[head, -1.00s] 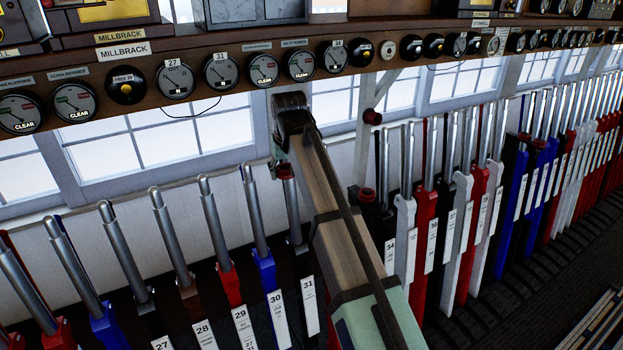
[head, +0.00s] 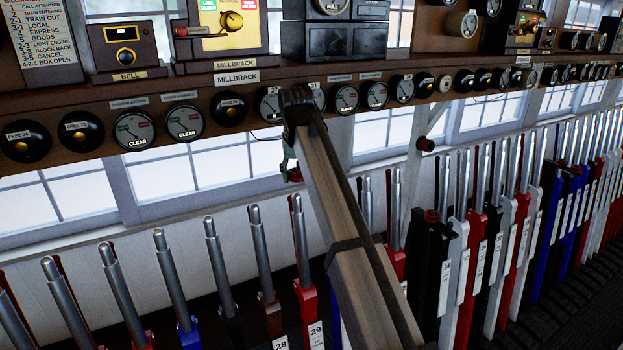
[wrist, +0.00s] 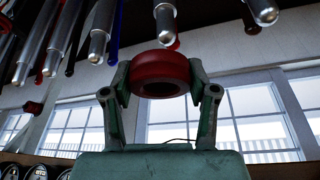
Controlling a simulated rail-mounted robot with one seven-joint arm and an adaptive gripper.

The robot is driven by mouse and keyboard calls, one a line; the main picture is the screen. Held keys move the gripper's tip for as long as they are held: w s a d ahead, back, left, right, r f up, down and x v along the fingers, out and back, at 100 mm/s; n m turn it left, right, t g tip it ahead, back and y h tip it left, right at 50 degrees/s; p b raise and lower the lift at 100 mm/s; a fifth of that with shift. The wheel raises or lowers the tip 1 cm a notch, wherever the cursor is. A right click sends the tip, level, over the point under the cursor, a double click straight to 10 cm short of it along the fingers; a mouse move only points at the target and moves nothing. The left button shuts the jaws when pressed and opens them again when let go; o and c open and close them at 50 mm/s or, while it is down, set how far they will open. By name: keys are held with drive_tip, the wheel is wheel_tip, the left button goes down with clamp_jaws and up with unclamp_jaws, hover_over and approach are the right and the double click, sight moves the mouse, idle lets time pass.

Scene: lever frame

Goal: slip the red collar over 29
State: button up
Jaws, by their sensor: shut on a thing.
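The red collar (wrist: 160,74) is a thick ring held between the two fingers of my gripper (wrist: 161,92) in the wrist view. In the head view the collar (head: 294,176) shows small under my gripper (head: 291,168). Lever 29 (head: 299,240) has a steel handle, a red lower part and a white plate marked 29. In the head view the collar appears just above its tip, with a small gap. In the wrist view a rounded steel lever tip (wrist: 165,20) lies close to the collar, outside its hole. My arm hides the levers right of 29.
Lever 28 (head: 262,255) stands close on the left of 29. More levers (head: 480,230) run off to the right. A shelf with dials (head: 185,121) hangs behind and above.

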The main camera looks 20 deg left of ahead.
sight(296, 194)
drive_tip(key=shift+w+a+f+b, duration=0.3)
drive_tip(key=shift+f+b, duration=0.1)
drive_tip(key=shift+f, duration=0.25)
drive_tip(key=shift+w+a+f+b, duration=0.25)
drive_tip(key=shift+f+b, duration=0.2)
drive_tip(key=shift+f, duration=0.2)
drive_tip(key=shift+w+a+f+b, duration=0.3)
drive_tip(key=shift+f+b, duration=0.1)
drive_tip(key=shift+f, duration=0.25)
drive_tip(key=shift+f, duration=0.35)
drive_tip(key=shift+s+d+f, duration=0.1)
drive_tip(key=shift+f, duration=0.25)
drive_tip(key=shift+s+d+f, duration=0.15)
drive_tip(key=shift+f, duration=1.15)
drive_tip(key=shift+f, duration=0.35)
drive_tip(key=shift+s+d+f+b, duration=0.15)
drive_tip(key=shift+f+b, duration=0.25)
drive_tip(key=shift+f, duration=0.25)
drive_tip(key=o, duration=1.3)
